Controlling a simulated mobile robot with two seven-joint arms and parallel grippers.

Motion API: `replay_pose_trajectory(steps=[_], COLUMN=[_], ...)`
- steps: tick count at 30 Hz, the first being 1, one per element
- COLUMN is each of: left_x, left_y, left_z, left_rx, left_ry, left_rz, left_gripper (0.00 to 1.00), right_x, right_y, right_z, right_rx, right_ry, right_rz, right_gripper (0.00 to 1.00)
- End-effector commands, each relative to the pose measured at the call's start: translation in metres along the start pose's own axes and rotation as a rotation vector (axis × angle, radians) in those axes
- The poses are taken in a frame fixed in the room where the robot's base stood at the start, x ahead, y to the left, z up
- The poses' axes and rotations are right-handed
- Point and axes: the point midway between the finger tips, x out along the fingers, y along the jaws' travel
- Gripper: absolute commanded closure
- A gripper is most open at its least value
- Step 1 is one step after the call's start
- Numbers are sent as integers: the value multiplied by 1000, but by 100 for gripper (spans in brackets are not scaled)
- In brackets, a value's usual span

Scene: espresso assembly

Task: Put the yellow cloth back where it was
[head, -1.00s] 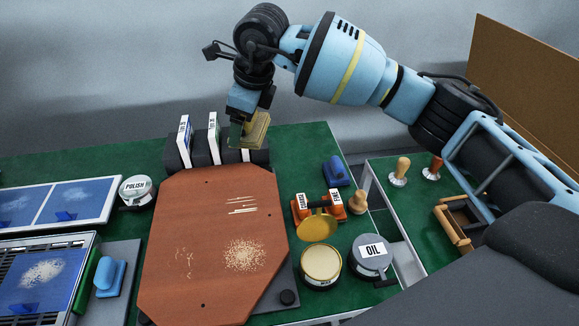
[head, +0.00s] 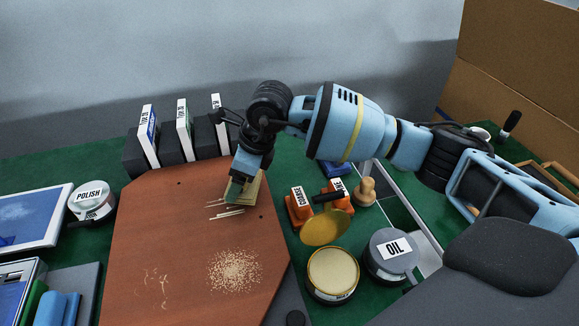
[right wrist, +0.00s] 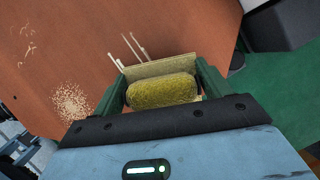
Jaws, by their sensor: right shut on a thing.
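My right gripper (head: 241,190) is shut on the yellow cloth (head: 253,189), over the far right part of the red-brown board (head: 190,250). In the right wrist view the cloth (right wrist: 162,91) is a fuzzy yellow pad against a flat tan face, between both green fingers (right wrist: 160,78). Whether it touches the board is unclear. A black rack (head: 173,150) stands behind the board with upright labelled cards, the right one partly hidden by my arm. My left gripper is not in view.
Pale sticks (head: 226,212) lie beside the gripper, and a heap of crumbs (head: 235,270) lies nearer on the board. Orange holders (head: 299,209), an open yellow tin (head: 333,273) and an OIL tin (head: 392,254) stand right of the board. A POLISH tin (head: 90,200) stands left.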

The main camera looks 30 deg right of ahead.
Motion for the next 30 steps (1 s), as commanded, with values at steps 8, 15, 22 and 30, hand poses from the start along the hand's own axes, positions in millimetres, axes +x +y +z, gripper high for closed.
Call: replay_pose_trajectory(steps=[8,15,22,30], left_x=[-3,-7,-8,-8], left_y=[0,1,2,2], left_z=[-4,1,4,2], left_rx=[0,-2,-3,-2], left_ry=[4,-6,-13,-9], left_rz=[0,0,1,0], left_gripper=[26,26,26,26], right_x=[-12,-21,-24,-19], right_y=[-51,-90,-109,-109], right_z=[-42,-74,-89,-92], right_rx=[7,6,1,1], right_ry=[3,2,1,1], right_rz=[-3,-2,0,1], right_gripper=[42,42,42,42])
